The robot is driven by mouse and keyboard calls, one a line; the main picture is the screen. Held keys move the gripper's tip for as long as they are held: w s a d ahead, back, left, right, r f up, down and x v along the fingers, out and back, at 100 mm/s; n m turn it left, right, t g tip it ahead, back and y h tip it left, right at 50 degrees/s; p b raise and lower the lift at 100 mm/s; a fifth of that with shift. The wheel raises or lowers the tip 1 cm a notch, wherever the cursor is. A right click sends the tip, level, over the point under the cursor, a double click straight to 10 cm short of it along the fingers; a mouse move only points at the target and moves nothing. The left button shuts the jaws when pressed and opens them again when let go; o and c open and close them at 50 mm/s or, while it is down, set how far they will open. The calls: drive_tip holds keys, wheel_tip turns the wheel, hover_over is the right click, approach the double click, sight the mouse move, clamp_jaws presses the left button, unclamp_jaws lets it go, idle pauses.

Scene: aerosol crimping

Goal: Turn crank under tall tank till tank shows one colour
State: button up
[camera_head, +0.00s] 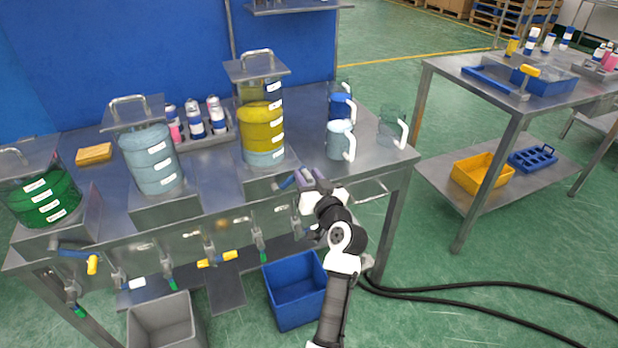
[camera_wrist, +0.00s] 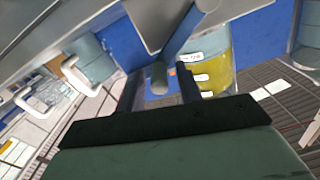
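The tall tank (camera_head: 262,128) stands on a steel stand on the bench, with a wide yellow layer above a thin pale blue layer. The tank also shows in the wrist view (camera_wrist: 217,48), partly hidden behind the crank. The blue crank (camera_head: 287,183) is on the front of the stand under the tank. In the wrist view the crank (camera_wrist: 178,42) points toward me, its rounded end between my fingers. My gripper (camera_head: 308,179) is open just right of the crank, with gaps between the fingers (camera_wrist: 158,90) and the handle. I cannot tell whether they touch.
Shorter tanks of pale blue (camera_head: 150,160) and green (camera_head: 42,195) stand to the left. Jugs (camera_head: 340,140) stand on the bench to the right. Several taps hang along the front edge, above a blue bin (camera_head: 296,290) and a grey bin (camera_head: 165,322).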

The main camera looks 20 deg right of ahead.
clamp_jaws()
drive_tip(key=shift+f, duration=0.1)
